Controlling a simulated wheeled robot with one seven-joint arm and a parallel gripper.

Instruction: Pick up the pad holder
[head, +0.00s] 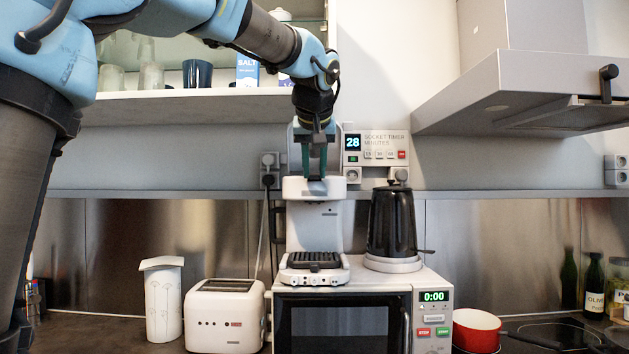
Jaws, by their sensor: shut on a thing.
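A white coffee pad machine (316,235) stands on top of the microwave, a little left of the middle. Its lid (294,150) appears raised, partly hidden behind my gripper. My gripper (317,176) points straight down over the top of the machine. Its fingers are shut on a small grey piece, the pad holder (317,187), at the machine's open top. Only a little of the pad holder shows, and I cannot tell whether it is clear of its seat.
A black kettle (392,222) stands close on the right, on the microwave (342,322). A socket timer (376,146) is on the wall behind. A shelf (190,106) with glasses is at upper left, and a range hood (530,95) at upper right. A toaster (225,315) stands lower left.

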